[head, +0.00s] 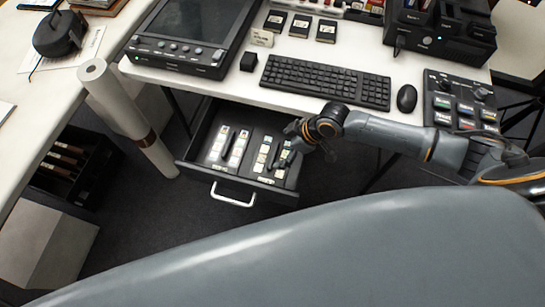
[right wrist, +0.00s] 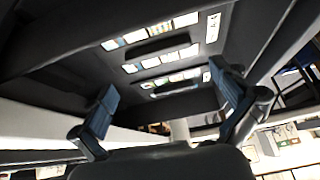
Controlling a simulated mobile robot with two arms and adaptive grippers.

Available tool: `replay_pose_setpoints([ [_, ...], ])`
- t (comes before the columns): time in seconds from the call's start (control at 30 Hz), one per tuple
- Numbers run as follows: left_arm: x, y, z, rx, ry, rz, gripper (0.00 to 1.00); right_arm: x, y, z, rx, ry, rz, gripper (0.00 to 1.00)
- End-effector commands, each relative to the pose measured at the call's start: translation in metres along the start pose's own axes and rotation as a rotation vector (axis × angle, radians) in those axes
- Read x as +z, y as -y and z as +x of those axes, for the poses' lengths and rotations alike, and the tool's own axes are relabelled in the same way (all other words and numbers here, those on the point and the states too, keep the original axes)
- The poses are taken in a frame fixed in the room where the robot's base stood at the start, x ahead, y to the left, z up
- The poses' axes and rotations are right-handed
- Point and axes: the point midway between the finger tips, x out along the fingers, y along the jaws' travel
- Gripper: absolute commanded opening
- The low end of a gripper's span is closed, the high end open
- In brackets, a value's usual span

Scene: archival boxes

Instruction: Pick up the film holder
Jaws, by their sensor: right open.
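The open drawer (head: 195,172) under the desk holds rows of small pale and coloured frames with dark raised bars. One group, which looks like a film holder (head: 222,140), lies on the left; a similar film holder (head: 263,157) lies on the right. I cannot tell which one the task means. My right gripper (head: 290,153) is low over the right side of the drawer and partly hides that holder. In the right wrist view, my right gripper (right wrist: 165,84) has its fingers wide apart with nothing between them, facing the rows of frames (right wrist: 164,59). My left gripper is not in view.
The white desk (head: 290,103) overhangs the drawer's back. It carries a keyboard (head: 325,81), a mouse (head: 406,98) and a control panel (head: 465,105). A paper roll (head: 130,120) leans left of the drawer. The floor before the drawer handle (head: 232,199) is clear.

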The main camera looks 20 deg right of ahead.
Motion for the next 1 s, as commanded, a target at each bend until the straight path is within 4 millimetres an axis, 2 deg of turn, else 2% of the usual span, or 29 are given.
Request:
replay_pose_setpoints([
  [0.17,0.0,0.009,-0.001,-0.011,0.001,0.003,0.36,0.002,-0.001,0.014,0.0,0.0,0.002,1.0],
  [0.4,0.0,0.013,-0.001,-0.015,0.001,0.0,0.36,0.005,-0.002,0.049,0.001,-0.001,0.001,1.0],
  [0.7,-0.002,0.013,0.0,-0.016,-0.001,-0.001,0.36,0.005,-0.002,0.055,0.002,-0.001,0.0,1.0],
  [0.73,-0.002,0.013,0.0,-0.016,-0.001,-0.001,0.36,0.005,-0.002,0.055,0.002,-0.001,0.0,0.98],
  [0.77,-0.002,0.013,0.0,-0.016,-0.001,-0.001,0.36,0.005,-0.002,0.055,0.002,-0.001,0.0,0.92],
  [0.9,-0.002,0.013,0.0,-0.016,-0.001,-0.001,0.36,0.005,-0.002,0.055,0.001,0.0,0.0,0.63],
  [0.93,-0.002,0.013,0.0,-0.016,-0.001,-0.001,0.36,0.005,-0.002,0.055,0.001,0.0,0.0,0.59],
  [1.0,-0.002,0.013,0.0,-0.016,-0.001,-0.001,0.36,0.005,-0.002,0.054,0.002,-0.001,0.0,0.59],
])
